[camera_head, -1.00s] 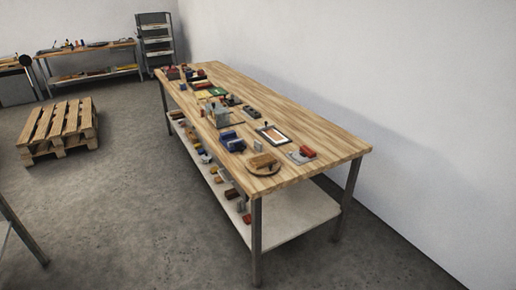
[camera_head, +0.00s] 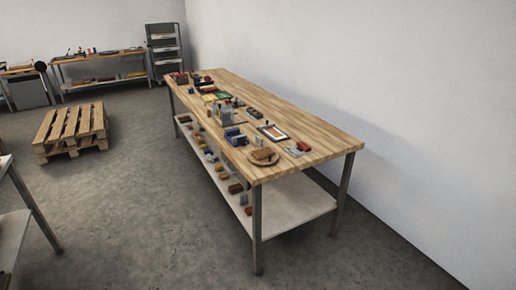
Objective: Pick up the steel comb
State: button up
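I cannot make out a steel comb for certain in the head view. A long wooden-topped workbench (camera_head: 322,134) stands in the middle, with many small items along its top. A round wooden plate (camera_head: 264,163) with a brown block on it lies near the front end. A flat grey piece (camera_head: 294,152) with a red block (camera_head: 303,146) beside or on it lies to its right; what it is, I cannot tell. My gripper is not in view.
A wooden pallet (camera_head: 72,126) lies on the floor at the left. A second bench (camera_head: 104,59) and a grey shelf rack (camera_head: 165,45) stand at the back. Another table (camera_head: 12,215) edges in at the lower left. The concrete floor between is clear. A white wall runs along the right.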

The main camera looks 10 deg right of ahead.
aim_at(259, 140)
jog(key=k, duration=0.1)
jog(key=u, duration=0.35)
jog(key=i, duration=0.5)
jog(key=u, duration=0.8)
jog(key=i, duration=0.6)
jog(key=u, duration=0.35)
jog(key=i, duration=1.6)
jog(key=z, duration=0.25)
